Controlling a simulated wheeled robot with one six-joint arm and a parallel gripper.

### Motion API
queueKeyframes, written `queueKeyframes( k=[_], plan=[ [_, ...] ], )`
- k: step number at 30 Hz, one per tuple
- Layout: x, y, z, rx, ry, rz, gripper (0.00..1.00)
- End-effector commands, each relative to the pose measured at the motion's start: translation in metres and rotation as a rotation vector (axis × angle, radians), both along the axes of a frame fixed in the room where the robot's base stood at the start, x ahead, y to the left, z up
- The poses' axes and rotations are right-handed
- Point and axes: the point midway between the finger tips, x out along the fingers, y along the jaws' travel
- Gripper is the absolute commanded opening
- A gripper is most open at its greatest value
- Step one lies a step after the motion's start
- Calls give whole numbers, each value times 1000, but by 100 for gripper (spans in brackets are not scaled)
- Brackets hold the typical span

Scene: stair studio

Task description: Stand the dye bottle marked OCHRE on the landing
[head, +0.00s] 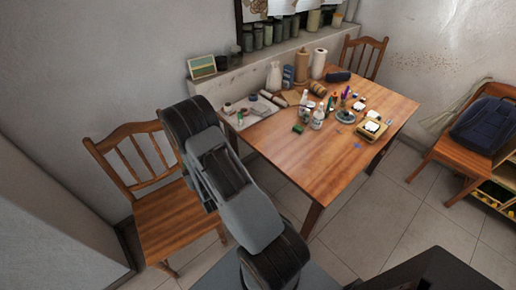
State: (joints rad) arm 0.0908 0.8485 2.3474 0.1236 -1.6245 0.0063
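Several small bottles stand on the wooden table (305,160). Among them are a white bottle with a green top (317,119) and a slimmer white bottle (304,98) beside it. Their labels are too small to read, so I cannot tell which bottle, if any, is marked OCHRE. I cannot make out a landing or stairs. My arm rises in front of the table's left side and the left chair. My gripper does not show, and the arm hides part of what lies behind it.
Wooden chairs stand at the left (168,215) and behind the table (366,57). A third chair (456,155) at the right bears a dark blue bag (482,125). A ledge (255,65) with jars runs along the wall. Tiled floor (425,215) is clear right of the table.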

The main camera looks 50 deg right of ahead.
Motion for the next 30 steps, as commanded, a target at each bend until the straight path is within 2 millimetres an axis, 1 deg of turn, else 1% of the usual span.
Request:
queueKeyframes(
  k=[1, 2, 3, 5, 6, 7, 8, 9, 11, 12, 14, 15, 18, 21, 24, 26, 28, 30],
  plan=[
    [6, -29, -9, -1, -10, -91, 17],
    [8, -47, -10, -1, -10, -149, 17],
    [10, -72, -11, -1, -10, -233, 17],
    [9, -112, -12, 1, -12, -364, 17],
    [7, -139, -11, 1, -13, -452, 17],
    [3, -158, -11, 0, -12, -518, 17],
    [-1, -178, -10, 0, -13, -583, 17],
    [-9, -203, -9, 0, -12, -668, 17],
    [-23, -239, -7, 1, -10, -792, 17],
    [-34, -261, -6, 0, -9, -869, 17],
    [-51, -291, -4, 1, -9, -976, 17],
    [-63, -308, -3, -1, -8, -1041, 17],
    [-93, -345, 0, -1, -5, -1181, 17],
    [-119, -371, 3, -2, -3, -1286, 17],
    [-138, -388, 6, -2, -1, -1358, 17],
    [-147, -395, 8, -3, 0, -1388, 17],
    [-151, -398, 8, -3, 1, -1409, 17],
    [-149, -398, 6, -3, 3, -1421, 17]
  ],
)
